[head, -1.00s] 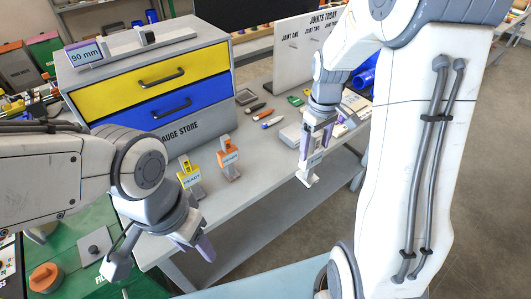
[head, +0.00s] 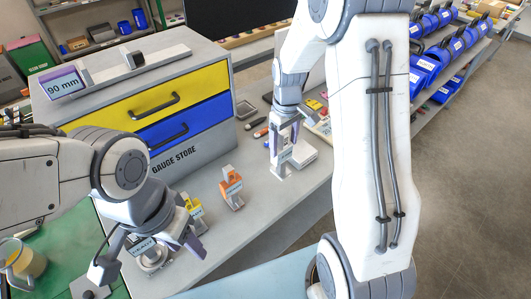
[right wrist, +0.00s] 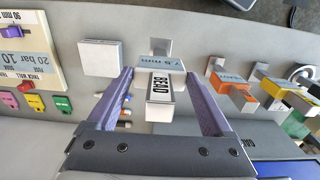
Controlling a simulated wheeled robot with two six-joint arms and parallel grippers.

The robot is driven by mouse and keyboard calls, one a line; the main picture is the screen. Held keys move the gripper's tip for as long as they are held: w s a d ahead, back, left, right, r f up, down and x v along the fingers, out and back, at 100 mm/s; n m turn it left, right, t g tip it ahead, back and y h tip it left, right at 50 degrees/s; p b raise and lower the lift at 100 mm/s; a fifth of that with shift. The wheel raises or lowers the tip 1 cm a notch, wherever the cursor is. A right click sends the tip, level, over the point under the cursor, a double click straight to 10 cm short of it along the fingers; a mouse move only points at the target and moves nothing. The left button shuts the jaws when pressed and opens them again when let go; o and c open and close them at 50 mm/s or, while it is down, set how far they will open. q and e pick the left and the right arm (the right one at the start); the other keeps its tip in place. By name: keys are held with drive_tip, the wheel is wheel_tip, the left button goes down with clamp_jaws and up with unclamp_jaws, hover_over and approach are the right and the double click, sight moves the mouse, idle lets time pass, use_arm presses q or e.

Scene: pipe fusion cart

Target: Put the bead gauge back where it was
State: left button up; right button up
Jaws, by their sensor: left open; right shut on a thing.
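The bead gauge is a white piece with a grey "7.5 mm" label and a "BEAD" label (right wrist: 160,87). It is between the purple fingers of my right gripper (right wrist: 163,100), which is shut on it. In the head view the gauge (head: 284,156) hangs under my right gripper (head: 284,138) at the right part of the grey bench (head: 232,222). I cannot tell whether its foot touches the bench. My left gripper (head: 180,240) is open at lower left, beside a round silver piece with a tag (head: 150,255).
An orange gauge (head: 231,187) and a yellow gauge (head: 192,208) stand before the gauge store (head: 185,160) with yellow and blue drawers. A white block (right wrist: 100,58) lies beside the bead gauge. Bare bench lies between the orange and bead gauges.

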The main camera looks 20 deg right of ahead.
drive_tip(key=w+a+f+p, duration=0.3)
drive_tip(key=w+f, duration=0.1)
drive_tip(key=f, duration=0.3)
drive_tip(key=shift+a+f, duration=0.15)
drive_tip(key=shift+a, duration=0.15)
drive_tip(key=shift+f, duration=0.2)
drive_tip(key=o, duration=1)
drive_tip(key=shift+r, duration=0.15)
